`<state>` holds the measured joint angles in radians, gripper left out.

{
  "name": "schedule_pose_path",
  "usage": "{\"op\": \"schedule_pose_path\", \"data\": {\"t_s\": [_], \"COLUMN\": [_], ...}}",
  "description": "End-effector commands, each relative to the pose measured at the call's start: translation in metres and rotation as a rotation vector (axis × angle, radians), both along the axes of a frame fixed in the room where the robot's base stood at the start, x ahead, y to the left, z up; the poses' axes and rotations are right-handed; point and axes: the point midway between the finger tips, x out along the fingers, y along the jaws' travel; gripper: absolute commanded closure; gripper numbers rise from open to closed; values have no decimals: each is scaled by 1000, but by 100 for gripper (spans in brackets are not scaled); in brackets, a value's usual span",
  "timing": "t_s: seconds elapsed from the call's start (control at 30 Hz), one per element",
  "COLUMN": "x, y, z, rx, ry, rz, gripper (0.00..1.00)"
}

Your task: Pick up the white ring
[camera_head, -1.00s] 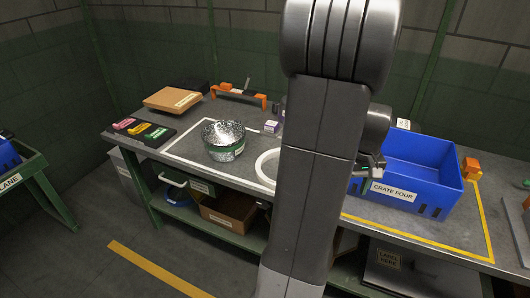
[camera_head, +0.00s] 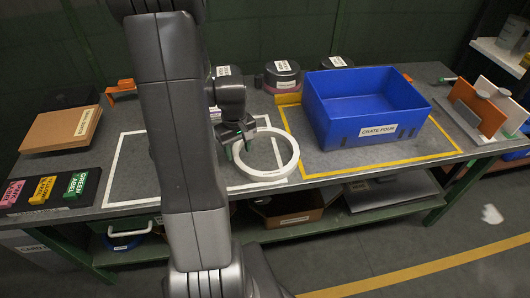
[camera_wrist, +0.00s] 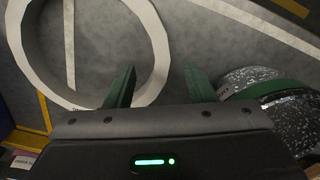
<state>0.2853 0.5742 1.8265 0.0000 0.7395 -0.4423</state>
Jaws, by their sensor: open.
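The white ring (camera_head: 268,175) lies flat on the grey table, just left of the blue crate. In the wrist view the ring (camera_wrist: 158,55) fills the upper left, with its near right rim between and beyond the fingertips. My gripper (camera_head: 238,148) is open and empty, over the left part of the ring, fingers pointing down. In the wrist view its two green fingers (camera_wrist: 160,85) are spread apart. Whether they touch the ring or how high they are above it I cannot tell.
The blue crate (camera_head: 365,108) stands in a yellow outline to the right. A speckled pot (camera_wrist: 260,95) is close to the right finger in the wrist view; my arm hides it in the head view. A cardboard box (camera_head: 62,130) and coloured labelled blocks (camera_head: 50,188) lie at left.

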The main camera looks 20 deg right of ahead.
Motion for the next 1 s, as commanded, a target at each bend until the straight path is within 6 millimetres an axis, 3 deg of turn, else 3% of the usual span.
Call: {"op": "schedule_pose_path", "data": {"t_s": [0.3,0.67,0.9,1.0], "x": [-5,-4,-4,-4], "y": [0,0,0,0], "z": [-39,-47,-46,-46], "rx": [1,0,0,0], "ry": [4,1,1,1], "rz": [0,0,0,0], "gripper": [51,51,98,99]}}
